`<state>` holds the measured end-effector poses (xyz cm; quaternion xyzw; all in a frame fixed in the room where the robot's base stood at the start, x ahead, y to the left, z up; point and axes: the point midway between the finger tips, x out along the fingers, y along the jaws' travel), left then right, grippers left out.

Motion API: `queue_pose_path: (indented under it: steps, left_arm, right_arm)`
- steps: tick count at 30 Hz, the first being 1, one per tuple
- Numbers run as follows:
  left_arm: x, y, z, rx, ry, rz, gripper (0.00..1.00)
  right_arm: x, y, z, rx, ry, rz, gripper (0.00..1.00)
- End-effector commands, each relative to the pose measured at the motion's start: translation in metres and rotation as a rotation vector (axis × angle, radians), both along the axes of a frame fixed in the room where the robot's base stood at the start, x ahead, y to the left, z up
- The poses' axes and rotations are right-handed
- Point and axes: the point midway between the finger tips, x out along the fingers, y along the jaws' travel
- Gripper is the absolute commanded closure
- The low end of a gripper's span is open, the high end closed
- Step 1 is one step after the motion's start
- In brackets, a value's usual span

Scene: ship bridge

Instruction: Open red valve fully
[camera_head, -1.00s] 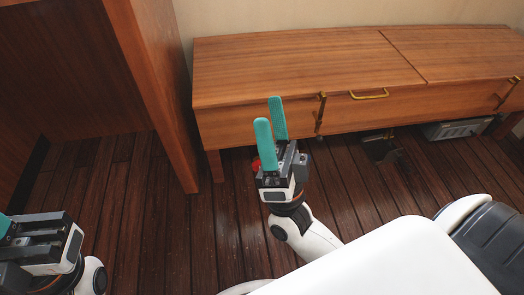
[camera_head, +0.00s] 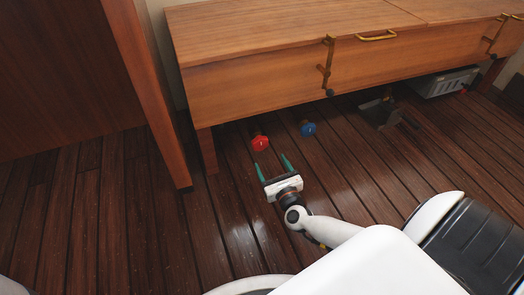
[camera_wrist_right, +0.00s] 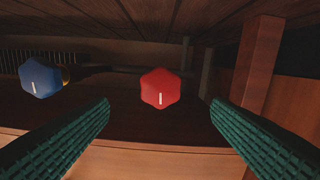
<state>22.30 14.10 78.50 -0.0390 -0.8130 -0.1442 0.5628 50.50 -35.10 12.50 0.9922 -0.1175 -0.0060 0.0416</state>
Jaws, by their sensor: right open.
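The red valve (camera_head: 260,143) is a small knob under the wooden bench, near its left leg. In the right wrist view the red valve (camera_wrist_right: 160,88) is a six-sided knob with a white mark pointing down. My right gripper (camera_head: 272,166) is open just in front of the valve. In the right wrist view its teal fingers (camera_wrist_right: 158,118) spread to either side below the knob, apart from it, with nothing between them. My left gripper is not in view; only a small white part of my body shows at the lower left corner.
A blue valve (camera_head: 308,129) sits right of the red one; it is at the left in the wrist view (camera_wrist_right: 40,77). The wooden bench (camera_head: 260,88) overhangs both, with a leg (camera_head: 207,151) to the left. A grey crate (camera_head: 446,82) lies farther right. The floor in front is clear.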

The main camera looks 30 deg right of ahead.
Motion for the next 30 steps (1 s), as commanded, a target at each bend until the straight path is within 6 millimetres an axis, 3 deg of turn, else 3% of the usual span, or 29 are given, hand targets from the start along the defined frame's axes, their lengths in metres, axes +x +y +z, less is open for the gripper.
queue_pose_path:
  steps: [6, 13, 26, 30]
  left_arm:
    - [0.0, 0.0, -0.025, 0.0, 0.001, 0.0, 1.0]
    - [0.0, 0.0, -0.038, 0.0, 0.0, 0.0, 1.0]
    - [0.0, 0.0, -0.04, 0.001, -0.001, -0.001, 1.0]
    - [0.0, 0.0, -0.04, 0.001, -0.001, -0.001, 1.0]
  right_arm:
    - [0.046, -0.011, -0.003, -0.003, -0.004, -0.001, 0.27]
    - [0.077, -0.018, -0.002, -0.003, -0.002, 0.0, 0.27]
    - [0.086, -0.02, 0.0, -0.004, 0.0, -0.001, 0.27]
    - [0.085, -0.02, 0.0, -0.004, 0.0, 0.0, 0.5]
